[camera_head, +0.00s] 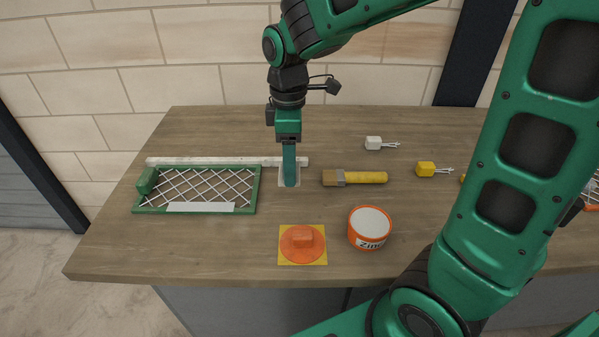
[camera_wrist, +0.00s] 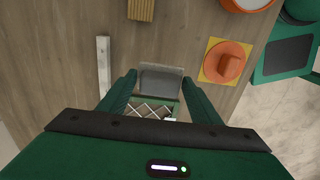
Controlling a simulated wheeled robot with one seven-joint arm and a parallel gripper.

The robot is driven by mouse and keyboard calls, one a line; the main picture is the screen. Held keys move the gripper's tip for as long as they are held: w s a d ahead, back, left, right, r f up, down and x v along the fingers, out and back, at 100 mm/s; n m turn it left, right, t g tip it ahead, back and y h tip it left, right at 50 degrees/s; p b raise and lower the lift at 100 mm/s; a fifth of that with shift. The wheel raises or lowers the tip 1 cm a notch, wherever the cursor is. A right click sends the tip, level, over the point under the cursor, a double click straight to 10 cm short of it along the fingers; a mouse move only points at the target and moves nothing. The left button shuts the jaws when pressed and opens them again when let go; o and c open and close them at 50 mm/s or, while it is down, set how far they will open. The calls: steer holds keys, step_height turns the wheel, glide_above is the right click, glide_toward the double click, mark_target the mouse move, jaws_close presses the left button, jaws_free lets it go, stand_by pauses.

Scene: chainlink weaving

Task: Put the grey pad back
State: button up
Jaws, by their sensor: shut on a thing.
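My gripper (camera_head: 290,184) points straight down at the worktop, between the green frame and the brush. Its fingers are shut on the grey pad (camera_wrist: 162,80), which shows as a grey square between the fingertips in the wrist view. In the head view a pale grey square (camera_head: 282,182) shows around the fingertips, partly hidden by them. I cannot tell there whether it is the pad itself or a patch under it, nor whether the pad touches the worktop.
Left stands a green frame (camera_head: 258,190) with wire mesh; a white bar (camera_head: 220,161) lies behind it. A brush (camera_head: 362,177) lies right. In front are an orange pad (camera_head: 302,242) on a yellow square and an orange tub (camera_head: 370,228). Small white (camera_head: 374,143) and yellow (camera_head: 426,169) items lie back right.

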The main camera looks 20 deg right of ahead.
steer(key=w+d+f, duration=0.2)
steer(key=d, duration=0.1)
steer(key=shift+d+f, duration=0.25)
steer(key=shift+f, duration=1.8)
steer(key=shift+f, duration=0.15)
steer(key=o, duration=1.1)
step_height(320, 180, up, 11)
steer(key=shift+f, duration=0.1)
steer(key=s+d+f+m, duration=0.1)
steer(key=s+d+m, duration=0.4)
steer(key=s+m, duration=0.1)
steer(key=s+d+f+m, duration=0.1)
steer(key=s+d+m, duration=0.5)
steer(key=s, duration=0.3)
steer(key=s+d+f+m, duration=0.2)
steer(key=s+d+m, duration=0.4)
steer(key=s+m, duration=0.2)
steer(key=shift+s+d, duration=0.1)
steer(key=shift+d, duration=0.05)
